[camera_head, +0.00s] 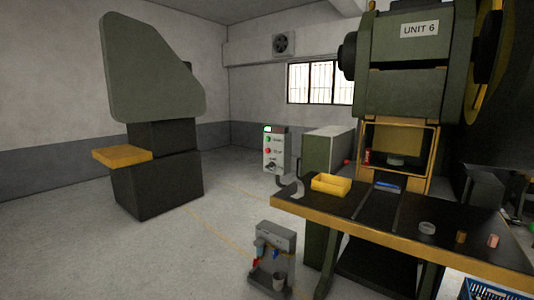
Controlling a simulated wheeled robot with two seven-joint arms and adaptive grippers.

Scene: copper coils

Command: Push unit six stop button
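The press labelled UNIT 6 (419,29) stands at the right, green with yellow trim. A dark knob or switch (271,166) sits lower on the panel. The button labels are too small to read. Nothing covers the two buttons. Neither of my grippers shows in this view.
The press's dark table (400,224) with a yellow edge holds a yellow tray (331,184) and small metal parts. A grey stand (276,237) is in front. Another green machine (150,75) stands left. The floor between is open.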

